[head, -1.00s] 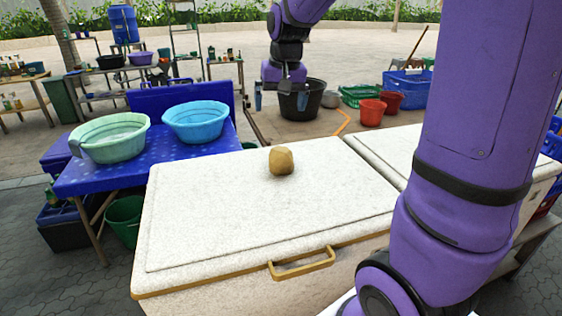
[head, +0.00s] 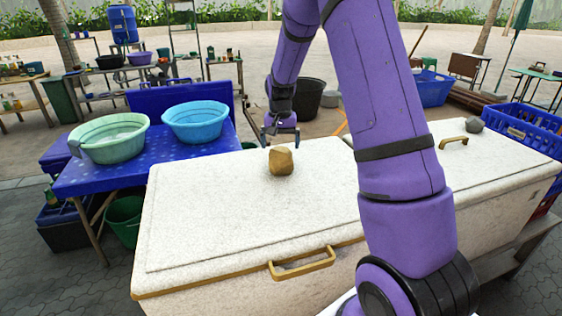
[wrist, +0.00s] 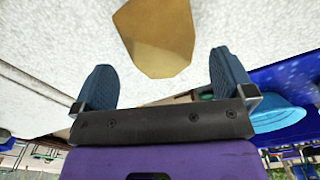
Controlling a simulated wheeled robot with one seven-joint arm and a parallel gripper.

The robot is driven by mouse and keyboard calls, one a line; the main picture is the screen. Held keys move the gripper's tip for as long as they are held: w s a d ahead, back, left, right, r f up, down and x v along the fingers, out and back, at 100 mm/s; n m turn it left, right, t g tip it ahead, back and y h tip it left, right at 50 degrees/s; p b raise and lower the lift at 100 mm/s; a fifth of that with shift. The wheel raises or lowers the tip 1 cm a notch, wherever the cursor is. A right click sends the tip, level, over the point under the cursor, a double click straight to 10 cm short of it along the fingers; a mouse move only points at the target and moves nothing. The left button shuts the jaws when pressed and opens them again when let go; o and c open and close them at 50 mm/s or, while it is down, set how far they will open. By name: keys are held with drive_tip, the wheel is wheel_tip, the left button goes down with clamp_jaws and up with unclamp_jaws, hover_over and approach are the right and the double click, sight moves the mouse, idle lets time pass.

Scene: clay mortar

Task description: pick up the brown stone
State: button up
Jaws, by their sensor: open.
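The brown stone (head: 281,161) sits on the white speckled lid of the left chest (head: 250,215), near its back edge. In the head view my gripper (head: 280,138) is just behind and above the stone, fingers pointing down. In the wrist view the stone (wrist: 158,35) shows beyond the two blue fingers, between their lines. My gripper (wrist: 162,80) is open and empty. The stone partly hides the fingertips' surroundings in the head view, and I cannot tell the exact gap.
A blue table (head: 85,180) with a green basin (head: 110,138) and a blue basin (head: 196,121) stands at the left. A second white chest (head: 500,165) on the right bears a grey stone (head: 475,125). The lid around the brown stone is clear.

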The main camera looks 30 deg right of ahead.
sight(281, 158)
drive_tip(key=shift+s+d+f, duration=0.1)
drive_tip(key=shift+f, duration=3)
drive_tip(key=c, duration=1.4)
